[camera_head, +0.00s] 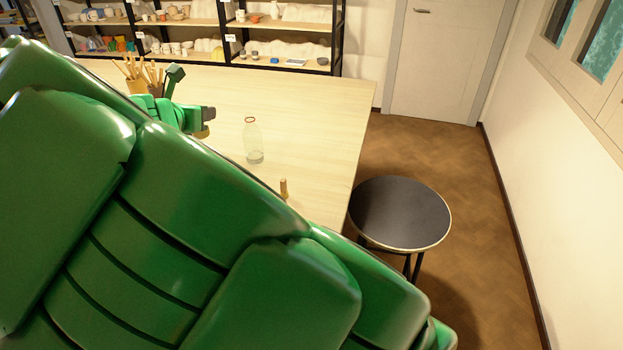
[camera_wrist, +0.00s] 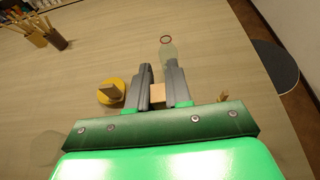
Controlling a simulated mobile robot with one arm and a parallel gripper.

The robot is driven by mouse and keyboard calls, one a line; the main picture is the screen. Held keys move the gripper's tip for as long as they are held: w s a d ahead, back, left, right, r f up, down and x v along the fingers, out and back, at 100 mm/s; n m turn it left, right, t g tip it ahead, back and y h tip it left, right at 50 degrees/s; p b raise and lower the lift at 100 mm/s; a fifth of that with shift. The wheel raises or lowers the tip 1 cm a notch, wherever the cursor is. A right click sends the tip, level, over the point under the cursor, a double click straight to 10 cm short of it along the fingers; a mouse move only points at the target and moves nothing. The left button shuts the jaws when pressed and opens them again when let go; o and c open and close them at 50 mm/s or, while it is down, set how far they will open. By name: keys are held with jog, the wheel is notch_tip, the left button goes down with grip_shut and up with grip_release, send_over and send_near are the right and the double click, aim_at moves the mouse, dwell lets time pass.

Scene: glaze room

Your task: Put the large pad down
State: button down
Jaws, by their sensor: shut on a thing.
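My gripper (camera_wrist: 158,88) is shut on a small tan block, the visible part of what I take to be the large pad (camera_wrist: 157,94). The rest of the pad is hidden behind the fingers and the gripper body. In the head view my gripper (camera_head: 208,113) is over the pale table, left of the clear bottle. Whether the pad touches the table cannot be told. A round yellow piece with a tan block on top (camera_wrist: 111,92) is just left of the fingers in the wrist view.
The clear bottle with a red rim (camera_head: 253,142) stands on the table (camera_head: 310,110), ahead of the fingers in the wrist view. Pots of brushes (camera_head: 136,86) stand at the left. A small wooden piece (camera_head: 284,189) is near the front. A black stool (camera_head: 400,212) stands at the right.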

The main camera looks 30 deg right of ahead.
jog(key=w+d+n+t+y, duration=0.3)
jog(key=w+d+n+y, duration=0.15)
jog(key=d, duration=0.45)
jog(key=s+d+n+y, duration=0.4)
jog(key=d+y, duration=0.1)
jog(key=d, duration=0.2)
jog(key=s+d+n+y, duration=0.2)
jog(key=s+d, duration=0.1)
jog(key=s, duration=0.4)
jog(key=s+d+n+y, duration=0.2)
jog(key=s+n+y, duration=0.1)
jog(key=s, duration=0.4)
notch_tip(320, 180, down, 11)
jog(key=shift+w+d+f, duration=0.8)
jog(key=shift+w+f, duration=0.75)
jog(key=shift+w, duration=0.55)
jog(key=shift+w+d+f, duration=0.75)
jog(key=shift+w+f, duration=0.75)
jog(key=shift+w, duration=0.65)
jog(key=shift+w+d+f, duration=0.8)
jog(key=shift+w+f, duration=0.75)
jog(key=shift+w, duration=0.55)
jog(key=shift+w+d+f, duration=0.15)
jog(key=shift+w+f, duration=0.15)
jog(key=shift+f, duration=1.6)
